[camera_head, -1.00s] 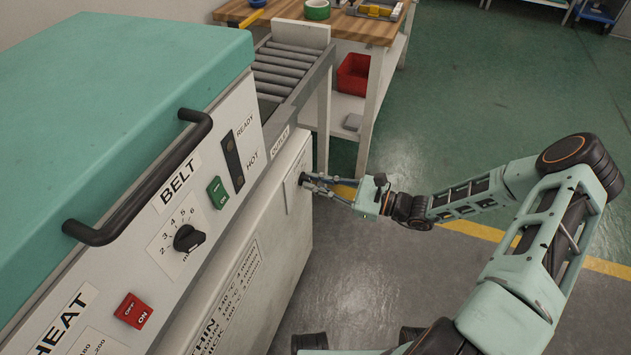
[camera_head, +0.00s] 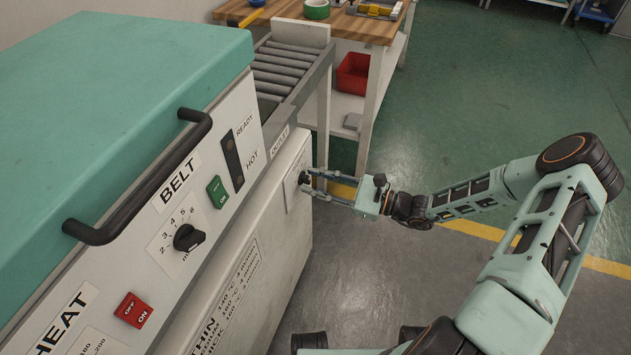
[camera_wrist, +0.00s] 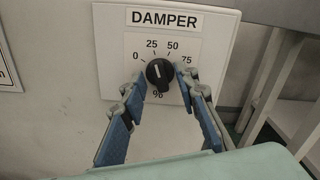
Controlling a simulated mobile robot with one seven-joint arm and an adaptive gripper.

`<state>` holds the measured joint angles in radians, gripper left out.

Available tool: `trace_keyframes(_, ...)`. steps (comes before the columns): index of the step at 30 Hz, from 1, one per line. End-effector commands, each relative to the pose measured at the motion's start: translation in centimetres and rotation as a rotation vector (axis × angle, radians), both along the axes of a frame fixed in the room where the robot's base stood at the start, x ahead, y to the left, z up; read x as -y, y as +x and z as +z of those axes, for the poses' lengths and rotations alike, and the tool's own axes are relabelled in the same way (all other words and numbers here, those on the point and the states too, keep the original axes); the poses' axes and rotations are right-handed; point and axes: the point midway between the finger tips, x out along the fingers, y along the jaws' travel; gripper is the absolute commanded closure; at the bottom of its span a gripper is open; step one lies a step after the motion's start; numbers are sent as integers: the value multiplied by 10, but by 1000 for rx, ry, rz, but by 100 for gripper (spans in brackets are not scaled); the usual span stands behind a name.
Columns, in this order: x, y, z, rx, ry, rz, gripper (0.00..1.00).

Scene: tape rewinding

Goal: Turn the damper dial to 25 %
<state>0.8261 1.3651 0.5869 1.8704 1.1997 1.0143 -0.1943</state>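The damper dial (camera_wrist: 158,72) is a black round knob on a white plate labelled DAMPER (camera_wrist: 199,62), with marks 0, 25, 50 and 75 around it. Its white pointer line points up and slightly left, toward the 25 mark. In the head view the dial (camera_head: 303,178) is a small dark knob on the machine's lower side panel.
The machine's upper panel has a BELT knob (camera_head: 188,237), a green switch (camera_head: 217,192) and a red switch (camera_head: 133,310). A roller outlet (camera_head: 284,68) and a wooden table (camera_head: 345,27) stand behind my gripper. The floor to the right is clear.

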Motion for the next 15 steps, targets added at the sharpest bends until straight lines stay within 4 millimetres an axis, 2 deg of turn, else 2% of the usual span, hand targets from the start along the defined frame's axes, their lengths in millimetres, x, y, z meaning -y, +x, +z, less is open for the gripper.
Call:
trace_keyframes(5, 12, -3, -1, -1, -2, -2, 72)
trace_keyframes(15, 77, -27, 0, 1, -2, -4, 72)
